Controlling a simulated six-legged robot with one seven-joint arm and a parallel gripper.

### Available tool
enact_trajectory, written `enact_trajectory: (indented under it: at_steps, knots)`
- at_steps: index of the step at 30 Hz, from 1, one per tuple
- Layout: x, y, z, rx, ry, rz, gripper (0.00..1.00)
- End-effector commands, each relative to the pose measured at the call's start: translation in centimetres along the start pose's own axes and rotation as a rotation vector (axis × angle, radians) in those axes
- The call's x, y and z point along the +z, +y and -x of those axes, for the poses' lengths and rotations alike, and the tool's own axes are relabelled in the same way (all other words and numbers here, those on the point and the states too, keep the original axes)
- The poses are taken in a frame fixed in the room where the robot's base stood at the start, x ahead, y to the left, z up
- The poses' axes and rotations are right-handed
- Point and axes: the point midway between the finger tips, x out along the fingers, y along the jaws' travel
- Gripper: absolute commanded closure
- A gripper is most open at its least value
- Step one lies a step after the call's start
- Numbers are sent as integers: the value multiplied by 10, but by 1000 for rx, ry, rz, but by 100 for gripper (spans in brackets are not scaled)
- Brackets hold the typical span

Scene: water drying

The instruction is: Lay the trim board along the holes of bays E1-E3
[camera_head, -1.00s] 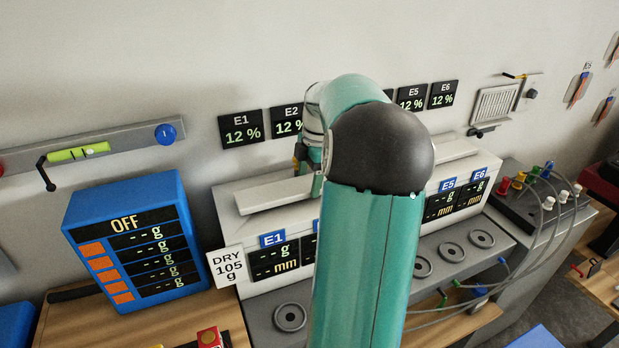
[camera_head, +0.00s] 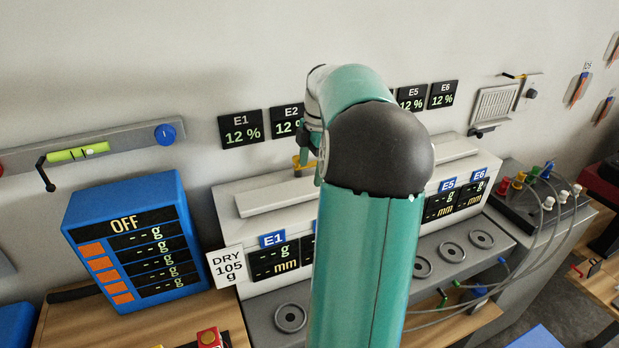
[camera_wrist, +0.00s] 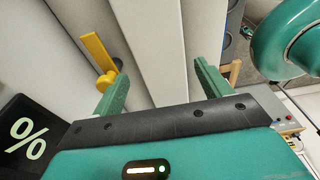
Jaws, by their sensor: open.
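A long pale trim board (camera_head: 275,194) lies flat on top of the white bay unit, along E1 and running right behind my arm. The E1 label (camera_head: 272,239) shows below it; the labels of E2 and E3 on the unit are hidden by my arm. In the wrist view the pale board (camera_wrist: 150,35) runs between the two green fingers of my gripper (camera_wrist: 159,72). The fingers are open and apart, with space around the board. Any holes under the board are hidden.
A yellow lever (camera_wrist: 95,50) stands left of the fingers in the wrist view. A second pale board (camera_head: 453,150) lies at the E5-E6 end. Wall displays (camera_head: 241,128) hang behind the unit. A blue meter (camera_head: 128,240) and a DRY 105 g card (camera_head: 227,267) stand left.

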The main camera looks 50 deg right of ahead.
Motion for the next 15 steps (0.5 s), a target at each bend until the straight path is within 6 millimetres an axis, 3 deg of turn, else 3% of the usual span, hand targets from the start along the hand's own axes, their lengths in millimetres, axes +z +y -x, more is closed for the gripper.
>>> enact_trajectory:
  at_steps: [6, 10, 15]
  knots:
    - [0, 1, 50, 4, -1, 1, 23]
    - [0, 1, 70, 3, 0, 0, 23]
    - [0, 0, 82, 1, 1, 0, 23]
